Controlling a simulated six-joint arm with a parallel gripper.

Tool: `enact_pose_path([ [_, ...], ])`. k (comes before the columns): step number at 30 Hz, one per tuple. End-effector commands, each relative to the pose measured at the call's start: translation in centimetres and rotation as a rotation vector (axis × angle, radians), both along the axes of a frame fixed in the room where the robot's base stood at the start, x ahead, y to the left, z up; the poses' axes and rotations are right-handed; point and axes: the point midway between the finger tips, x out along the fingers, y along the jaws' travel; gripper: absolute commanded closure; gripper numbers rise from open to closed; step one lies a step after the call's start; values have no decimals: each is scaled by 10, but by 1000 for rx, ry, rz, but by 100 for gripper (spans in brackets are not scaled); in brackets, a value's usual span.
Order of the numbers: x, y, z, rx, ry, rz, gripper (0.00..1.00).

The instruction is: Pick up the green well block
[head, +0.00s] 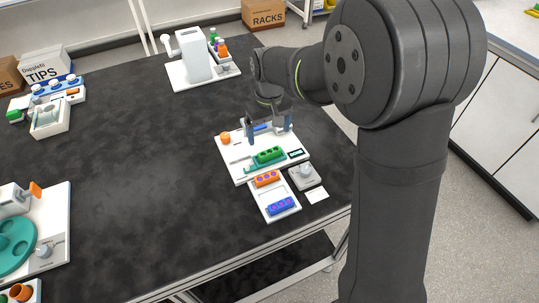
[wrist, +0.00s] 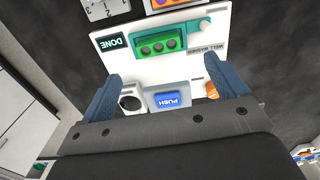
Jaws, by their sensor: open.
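The green well block (head: 269,154) sits on the white well washer (head: 238,171), in a teal-green holder. In the wrist view the green well block (wrist: 158,47) shows several dark round wells along its top. My gripper (head: 268,127) is above the washer, behind the block as the head view sees it. In the wrist view my gripper (wrist: 165,85) is open and empty, its two blue fingers wide apart. The block lies beyond the fingertips, not between them. The washer's small screen (wrist: 113,43) reads DONE.
A blue PUSH button (wrist: 167,101) and an orange knob (head: 225,138) are on the washer near my fingers. An orange block (head: 267,179) and a purple-and-blue block (head: 283,206) lie in a white tray in front. A small timer-like device (head: 305,176) stands right. The table's middle is clear.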

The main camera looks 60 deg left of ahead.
Motion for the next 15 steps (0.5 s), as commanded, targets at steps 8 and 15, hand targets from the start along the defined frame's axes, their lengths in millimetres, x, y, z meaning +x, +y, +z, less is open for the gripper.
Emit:
enact_pose_path([
  [8,0,0,-37,0,0,1,9],
  [15,3,3,-62,-3,1,1,9],
])
